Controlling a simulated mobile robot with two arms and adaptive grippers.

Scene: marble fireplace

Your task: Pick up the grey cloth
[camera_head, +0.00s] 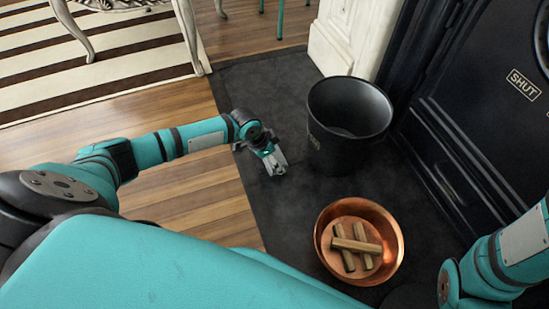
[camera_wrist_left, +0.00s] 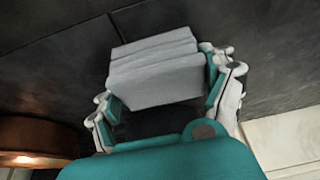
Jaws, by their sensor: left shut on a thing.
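The grey cloth (camera_wrist_left: 155,75) shows in the left wrist view as a folded, light grey stack between the fingers of my left gripper (camera_wrist_left: 165,88). The fingers are shut on it from both sides. In the head view my left gripper (camera_head: 274,160) is low over the dark hearth slab, left of the black bucket. There the cloth is too small to tell apart from the grey fingers. I cannot tell whether the cloth is lifted clear of the slab. My right arm shows at the lower right of the head view, but its gripper is out of the picture.
A black bucket (camera_head: 348,125) stands just right of my left gripper. A copper bowl (camera_head: 327,258) holding several wood sticks (camera_head: 357,245) is nearer to me. The black stove door (camera_head: 480,120) rises at the right. The dark slab (camera_head: 262,90) is bare behind the gripper.

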